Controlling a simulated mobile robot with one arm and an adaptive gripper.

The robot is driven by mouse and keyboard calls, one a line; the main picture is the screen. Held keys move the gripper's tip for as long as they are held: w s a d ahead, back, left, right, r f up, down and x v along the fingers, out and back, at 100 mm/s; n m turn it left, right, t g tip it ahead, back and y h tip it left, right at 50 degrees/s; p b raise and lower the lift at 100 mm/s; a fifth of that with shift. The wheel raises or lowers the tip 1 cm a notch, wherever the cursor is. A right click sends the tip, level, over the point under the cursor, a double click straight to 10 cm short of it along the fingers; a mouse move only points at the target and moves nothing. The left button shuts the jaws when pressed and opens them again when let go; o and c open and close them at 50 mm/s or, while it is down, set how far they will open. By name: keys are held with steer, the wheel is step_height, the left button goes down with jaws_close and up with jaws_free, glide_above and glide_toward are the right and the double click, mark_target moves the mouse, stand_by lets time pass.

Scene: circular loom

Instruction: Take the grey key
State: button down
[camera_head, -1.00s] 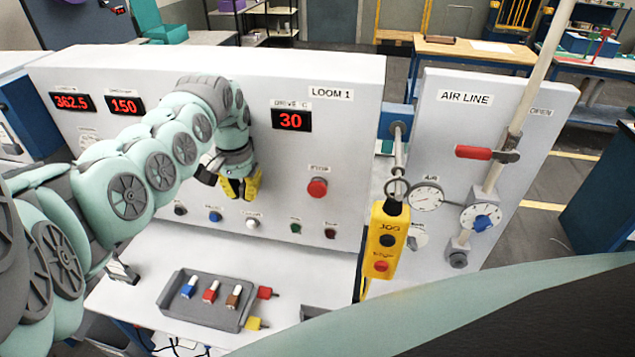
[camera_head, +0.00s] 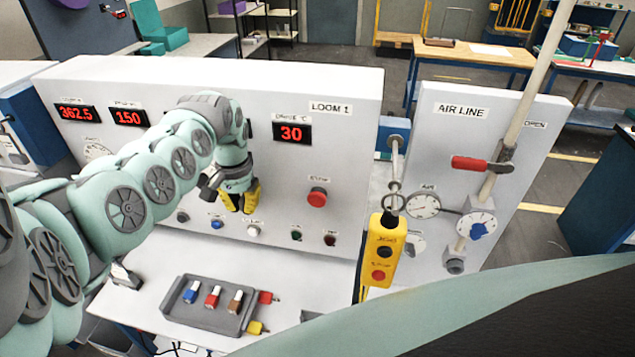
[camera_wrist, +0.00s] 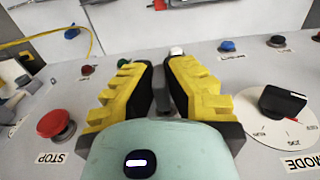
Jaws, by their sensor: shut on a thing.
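My gripper (camera_head: 239,200) hangs in front of the white loom panel (camera_head: 335,85), below the "30" display and above the row of small buttons. In the wrist view its yellow fingers (camera_wrist: 159,68) stand apart, with a narrow grey piece (camera_wrist: 163,106) between them near the palm. This piece appears to be the grey key, shut in the jaws, but it is mostly hidden and I cannot make out its shape. In the head view the fingers and arm hide whatever is held.
A grey tray (camera_head: 178,324) on the white bench holds blue, red and brown pieces, with red and yellow ones beside it. A red stop button (camera_head: 317,197) projects from the panel. A yellow pendant (camera_head: 382,250) hangs right. The wrist view shows a black mode knob (camera_wrist: 283,102).

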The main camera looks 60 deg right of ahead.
steer(key=shift+s+a+r+p, duration=0.1)
steer(key=shift+a+r+p, duration=0.2)
steer(key=shift+p, duration=0.6)
steer(key=a+p, duration=0.1)
steer(key=p, duration=0.1)
steer(key=s+a+p, duration=0.1)
steer(key=p, duration=0.1)
steer(key=a+p, duration=0.1)
steer(key=p, duration=0.1)
steer(key=shift+s+a+f+p, duration=0.15)
steer(key=shift+f+p, duration=0.1)
steer(key=shift+p, duration=0.15)
